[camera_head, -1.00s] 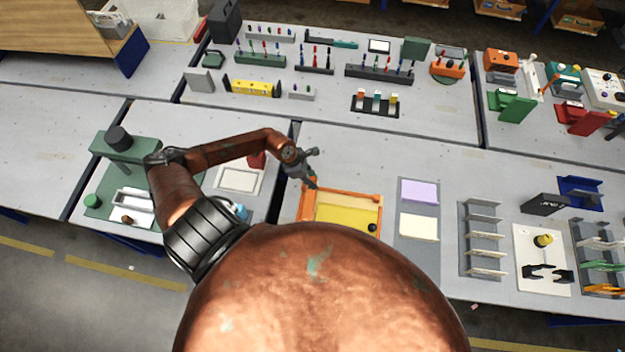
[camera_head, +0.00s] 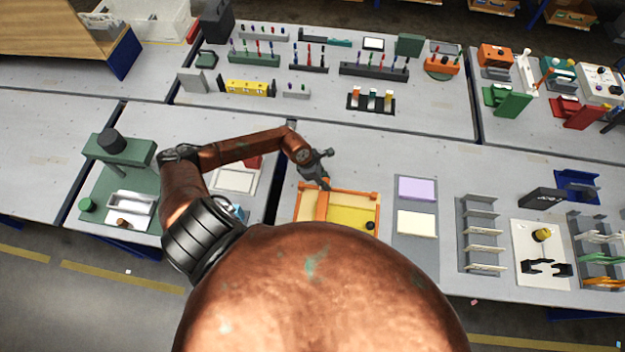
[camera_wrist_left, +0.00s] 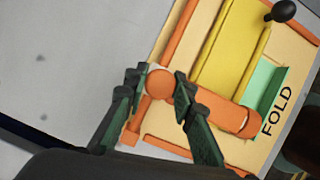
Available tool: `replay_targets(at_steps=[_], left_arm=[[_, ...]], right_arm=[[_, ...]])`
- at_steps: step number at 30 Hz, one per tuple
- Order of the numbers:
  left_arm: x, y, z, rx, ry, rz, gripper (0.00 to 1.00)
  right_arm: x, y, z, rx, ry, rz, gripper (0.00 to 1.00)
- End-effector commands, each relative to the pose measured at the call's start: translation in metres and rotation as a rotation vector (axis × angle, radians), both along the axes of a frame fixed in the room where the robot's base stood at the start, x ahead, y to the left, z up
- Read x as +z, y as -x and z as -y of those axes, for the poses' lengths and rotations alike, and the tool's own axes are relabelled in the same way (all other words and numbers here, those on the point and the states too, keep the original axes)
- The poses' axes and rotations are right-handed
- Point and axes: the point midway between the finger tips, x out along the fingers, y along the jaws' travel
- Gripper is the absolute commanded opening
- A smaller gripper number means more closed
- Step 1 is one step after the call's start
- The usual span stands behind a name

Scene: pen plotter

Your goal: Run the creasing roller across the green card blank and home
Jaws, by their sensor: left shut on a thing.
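My left gripper (camera_head: 325,182) is at the far edge of an orange-framed creasing press (camera_head: 345,190). In the left wrist view its fingers (camera_wrist_left: 157,78) are shut on the round end of the orange creasing roller (camera_wrist_left: 215,107). The roller also shows in the head view (camera_head: 321,208), lying across the left part of the press. The green card blank (camera_wrist_left: 266,82) lies on the cream bed beside a yellow plate (camera_wrist_left: 228,45), partly covered by the roller and plate. The word FOLD is printed beside it. I cannot make out the card in the head view. My right gripper is out of view.
A black knob (camera_head: 370,226) stands at the yellow plate's edge. A grey board with a lilac card (camera_head: 416,188) and a cream card (camera_head: 417,224) lies right of the press. A green machine (camera_head: 120,150) stands left. My own body hides the near table edge.

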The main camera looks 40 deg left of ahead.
Motion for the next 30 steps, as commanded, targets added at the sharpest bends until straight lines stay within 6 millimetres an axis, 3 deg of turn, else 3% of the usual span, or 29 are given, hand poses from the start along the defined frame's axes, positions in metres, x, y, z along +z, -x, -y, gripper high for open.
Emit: replay_targets(at_steps=[1,6,13,19,30], left_arm=[[0.0,-0.011,0.017,-0.006,0.004,0.007,0.0],[-0.001,-0.034,0.06,-0.005,0.004,0.008,0.0],[-0.001,-0.059,0.105,-0.002,0.003,0.006,0.0],[0.0,-0.071,0.125,0.001,0.002,0.004,0.0],[0.001,-0.074,0.133,-0.001,0.004,0.005,0.0]], right_arm=[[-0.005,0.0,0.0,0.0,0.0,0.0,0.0],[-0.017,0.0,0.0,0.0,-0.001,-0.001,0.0],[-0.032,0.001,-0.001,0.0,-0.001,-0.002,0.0],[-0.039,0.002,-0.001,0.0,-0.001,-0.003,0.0],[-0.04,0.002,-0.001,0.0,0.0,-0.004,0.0]])
